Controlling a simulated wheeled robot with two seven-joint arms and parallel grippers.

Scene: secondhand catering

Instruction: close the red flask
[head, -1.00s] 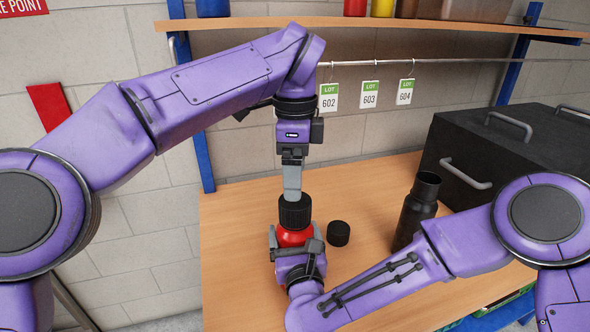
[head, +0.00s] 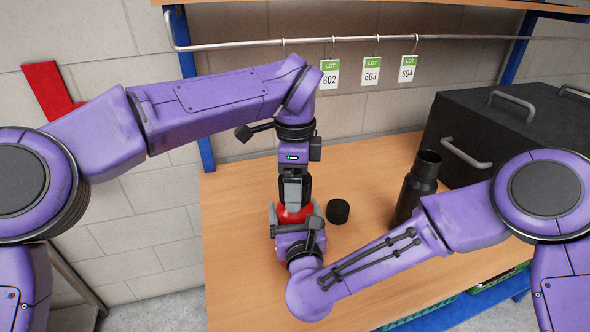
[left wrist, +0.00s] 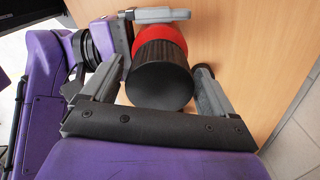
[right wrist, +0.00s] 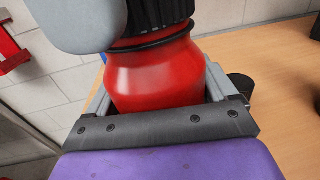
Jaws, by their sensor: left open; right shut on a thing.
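The red flask (head: 296,215) stands on the wooden table; its red body also shows in the right wrist view (right wrist: 155,75). A black ribbed cap (left wrist: 162,75) sits on its top, also seen at the upper edge of the right wrist view (right wrist: 150,18). I cannot tell how tightly it sits. My right gripper (head: 297,228) is shut around the red body from the near side. My left gripper (head: 292,200) points down over the cap, open, with its fingers on either side of it; it hides most of the cap in the head view.
A loose black cap (head: 338,211) lies on the table just right of the red flask. An open-topped black flask (head: 416,190) stands farther right, before a large black box (head: 490,135) with handles. Lot tags (head: 371,70) hang from a rail behind.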

